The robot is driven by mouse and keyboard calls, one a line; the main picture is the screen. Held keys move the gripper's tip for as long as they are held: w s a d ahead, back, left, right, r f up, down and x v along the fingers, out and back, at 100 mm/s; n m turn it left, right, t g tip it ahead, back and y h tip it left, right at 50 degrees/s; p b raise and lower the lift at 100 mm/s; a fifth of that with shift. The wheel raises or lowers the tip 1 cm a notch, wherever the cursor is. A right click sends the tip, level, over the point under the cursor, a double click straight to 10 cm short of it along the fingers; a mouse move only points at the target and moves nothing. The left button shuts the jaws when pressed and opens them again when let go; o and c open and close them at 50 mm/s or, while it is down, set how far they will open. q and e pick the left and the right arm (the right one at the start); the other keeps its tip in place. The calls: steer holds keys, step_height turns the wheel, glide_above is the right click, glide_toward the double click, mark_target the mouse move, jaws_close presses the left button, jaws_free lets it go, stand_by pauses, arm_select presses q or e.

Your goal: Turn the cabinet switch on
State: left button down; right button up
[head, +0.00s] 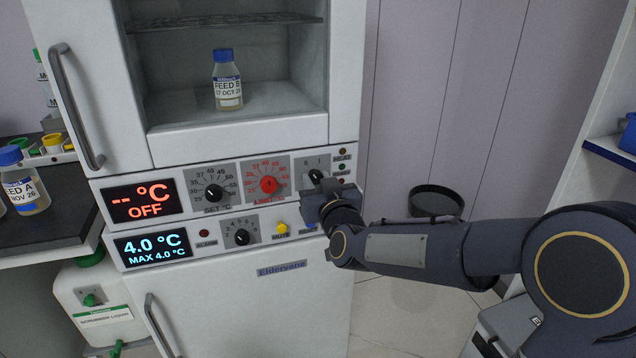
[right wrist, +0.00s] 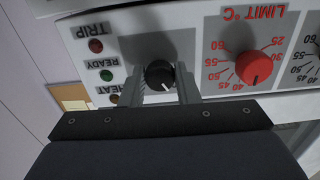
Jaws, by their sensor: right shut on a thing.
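The cabinet switch is a black knob (head: 316,175) on a grey plate marked 0 and 1, at the right end of the upper control panel. It also shows in the right wrist view (right wrist: 159,74), with a white pointer mark. My right gripper (head: 318,188) is shut on this knob, one finger on each side in the wrist view (right wrist: 160,84). In the head view the gripper hides the knob's lower part. The upper display (head: 143,200) reads "-- °C OFF" in red. My left gripper is not in view.
The red limit dial (head: 268,184) sits close beside the switch, with the black set dial (head: 213,193) further left. A lower panel has a yellow mute button (head: 282,227). Dull indicator lamps (right wrist: 107,76) flank the switch. A feed bottle (head: 227,80) stands inside the cabinet.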

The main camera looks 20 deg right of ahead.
steer(key=m+b, duration=0.2)
steer(key=m, duration=0.1)
steer(key=shift+f, duration=0.2)
steer(key=m+b, duration=0.2)
steer(key=m, duration=0.1)
steer(key=m+b, duration=0.2)
steer(key=m, duration=0.1)
steer(key=shift+r, duration=0.1)
steer(key=shift+a+r+m+b, duration=0.1)
steer(key=shift+m+b, duration=0.55)
steer(key=shift+m, duration=0.65)
steer(key=o, duration=1)
steer(key=shift+c, duration=0.2)
